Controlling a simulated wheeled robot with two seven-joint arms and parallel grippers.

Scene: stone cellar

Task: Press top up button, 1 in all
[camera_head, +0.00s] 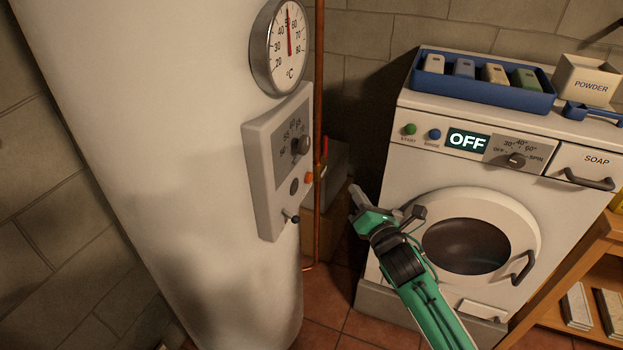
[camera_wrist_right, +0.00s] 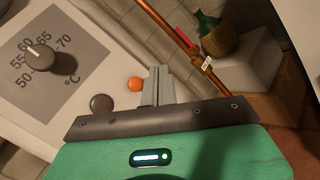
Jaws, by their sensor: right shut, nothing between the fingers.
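The grey control panel (camera_head: 263,170) is on the front of the white tank. It has a dial knob (camera_head: 301,145), a dark round button (camera_head: 295,186), a small orange round piece (camera_head: 309,177) and a small lever (camera_head: 291,218). No top up label is readable. In the right wrist view the dial knob (camera_wrist_right: 38,56), dark button (camera_wrist_right: 101,104) and orange piece (camera_wrist_right: 135,84) show left of my fingers. My right gripper (camera_head: 357,197) is shut and empty, to the right of the panel and apart from it. Its fingers also show in the right wrist view (camera_wrist_right: 158,86). My left gripper is out of view.
A copper pipe (camera_head: 319,90) with a red-handled valve (camera_head: 324,150) runs beside the panel, between it and my right gripper in the head view. A washing machine (camera_head: 390,180) stands at the right. A round thermometer (camera_head: 289,45) sits above the panel.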

